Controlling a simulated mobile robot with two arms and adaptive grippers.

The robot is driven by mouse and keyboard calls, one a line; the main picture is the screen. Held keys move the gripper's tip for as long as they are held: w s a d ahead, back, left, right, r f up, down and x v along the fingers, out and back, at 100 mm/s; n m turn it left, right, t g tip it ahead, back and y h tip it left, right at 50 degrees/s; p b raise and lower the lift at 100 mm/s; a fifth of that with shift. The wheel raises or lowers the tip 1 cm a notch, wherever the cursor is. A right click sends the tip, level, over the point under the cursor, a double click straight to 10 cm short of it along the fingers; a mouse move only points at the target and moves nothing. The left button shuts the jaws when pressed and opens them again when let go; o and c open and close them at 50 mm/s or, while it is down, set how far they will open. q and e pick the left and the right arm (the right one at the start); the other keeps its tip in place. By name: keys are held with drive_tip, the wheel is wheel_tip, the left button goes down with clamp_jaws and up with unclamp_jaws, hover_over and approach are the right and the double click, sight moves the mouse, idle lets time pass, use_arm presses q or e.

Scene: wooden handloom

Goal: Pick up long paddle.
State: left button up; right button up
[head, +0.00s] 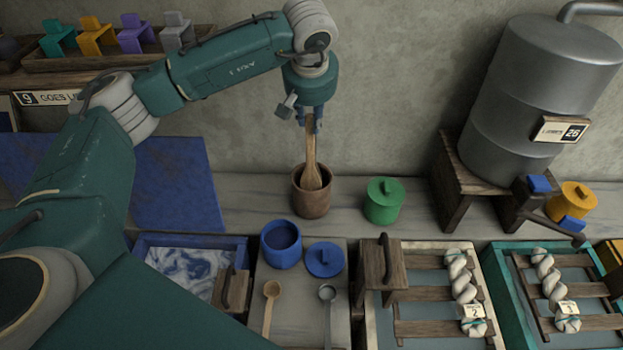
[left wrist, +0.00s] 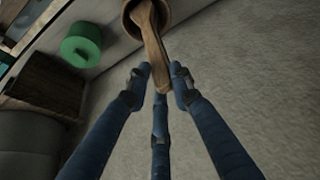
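The long wooden paddle (head: 312,172) stands in a brown round pot (head: 311,201) at the back of the counter, its handle pointing up. Its lower end is hidden inside the pot. My left gripper (head: 312,122) is above the pot, pointing down at the top of the handle. In the left wrist view, the handle (left wrist: 154,45) runs up to between the blue fingertips (left wrist: 161,77). The fingers are apart, with small gaps showing beside the handle, so the gripper looks open around its end. My right gripper is not in view.
A green lidded jar (head: 384,202) stands right of the pot. A blue jar (head: 281,245), its lid (head: 324,260) and two spoons lie in front. A metal tank (head: 545,90) on a wooden stand is at right. Trays with white twisted hanks line the front right.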

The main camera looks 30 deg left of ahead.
use_arm(q)
clamp_jaws()
drive_tip(key=shift+r, duration=0.1)
drive_tip(key=shift+w+r, duration=0.1)
drive_tip(key=shift+r, duration=0.45)
wheel_tip(320, 180, up, 19)
drive_tip(key=b, duration=0.3)
drive_tip(key=shift+f, duration=0.15)
